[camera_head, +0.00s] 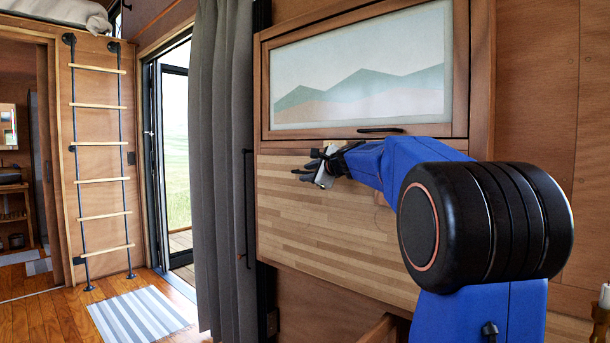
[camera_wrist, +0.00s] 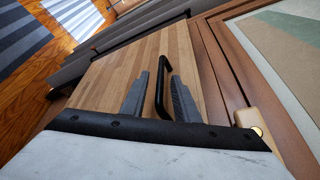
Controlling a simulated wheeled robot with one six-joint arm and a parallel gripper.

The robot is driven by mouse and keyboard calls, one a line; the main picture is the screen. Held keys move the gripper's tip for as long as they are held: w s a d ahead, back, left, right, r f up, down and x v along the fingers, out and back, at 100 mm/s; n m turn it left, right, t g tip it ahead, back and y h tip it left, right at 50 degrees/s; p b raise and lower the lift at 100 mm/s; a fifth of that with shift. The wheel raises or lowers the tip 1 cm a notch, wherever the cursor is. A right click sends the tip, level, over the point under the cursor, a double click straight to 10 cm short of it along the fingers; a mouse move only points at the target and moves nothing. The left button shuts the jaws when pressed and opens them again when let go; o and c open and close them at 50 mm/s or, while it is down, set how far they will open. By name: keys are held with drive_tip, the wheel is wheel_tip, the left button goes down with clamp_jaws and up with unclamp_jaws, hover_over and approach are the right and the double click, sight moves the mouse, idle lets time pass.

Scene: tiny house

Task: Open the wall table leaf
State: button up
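The wall table leaf (camera_head: 325,225) is a light, striped wood panel folded flat and upright against the wall under a framed mountain picture (camera_head: 365,90). In the wrist view the leaf (camera_wrist: 118,66) fills the middle. A black bar handle (camera_wrist: 160,88) stands out from it near its border with the picture frame. My gripper (camera_head: 314,168) is at the upper left of the leaf. In the wrist view my gripper (camera_wrist: 157,97) is open, with one finger on each side of the handle. Whether a finger touches it cannot be told. In the head view my gripper hides this handle.
A small wooden latch with a brass pin (camera_wrist: 254,123) sits on the frame beside my gripper. Another black handle (camera_head: 380,130) is on the picture frame. A grey curtain (camera_head: 222,170) hangs left of the leaf. A striped rug (camera_head: 140,312) lies on the floor.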

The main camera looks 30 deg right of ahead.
drive_tip(key=shift+x, duration=1.2)
drive_tip(key=shift+c, duration=0.3)
clamp_jaws()
drive_tip(key=shift+a, duration=0.1)
